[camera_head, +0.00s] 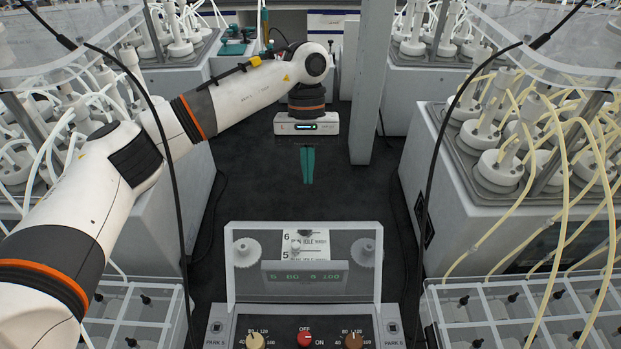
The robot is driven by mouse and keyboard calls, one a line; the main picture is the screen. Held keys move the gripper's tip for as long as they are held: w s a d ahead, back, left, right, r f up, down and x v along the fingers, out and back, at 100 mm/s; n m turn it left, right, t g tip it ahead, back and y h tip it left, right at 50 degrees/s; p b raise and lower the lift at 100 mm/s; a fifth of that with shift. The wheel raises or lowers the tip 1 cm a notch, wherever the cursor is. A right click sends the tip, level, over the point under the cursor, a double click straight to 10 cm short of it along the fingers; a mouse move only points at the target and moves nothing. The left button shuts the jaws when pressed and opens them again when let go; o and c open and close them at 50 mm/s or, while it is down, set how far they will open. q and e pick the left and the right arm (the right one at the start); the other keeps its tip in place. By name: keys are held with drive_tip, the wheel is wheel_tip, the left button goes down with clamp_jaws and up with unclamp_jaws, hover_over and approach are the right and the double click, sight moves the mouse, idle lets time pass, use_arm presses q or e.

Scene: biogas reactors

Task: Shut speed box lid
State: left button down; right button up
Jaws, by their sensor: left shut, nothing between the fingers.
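The speed box (305,322) stands at the bottom middle, with a cream, a red and a brown knob on its dark panel. Its clear lid (345,238) stands raised behind the knobs, so the knobs are uncovered. Numbers and a white label show on or through the lid. My left gripper (308,182) points down above the dark floor, higher in the picture than the lid and apart from it. Its teal fingers are together with nothing between them. My right gripper is not in view.
Grey reactor blocks with white vessels and tubes stand on the left and on the right (495,170). A grey post (370,90) rises right of my left gripper. White racks (510,305) flank the speed box. The dark floor (270,190) between the blocks is mostly clear.

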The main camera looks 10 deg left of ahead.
use_arm(q)
drive_tip(key=s+d+f+p, duration=0.1)
drive_tip(key=s+f+p, duration=0.4)
drive_tip(key=s+p, duration=0.1)
drive_tip(key=shift+s+f+p, duration=0.15)
drive_tip(key=shift+f+p, duration=0.15)
drive_tip(key=shift+p, duration=0.25)
drive_tip(key=shift+f, duration=0.1)
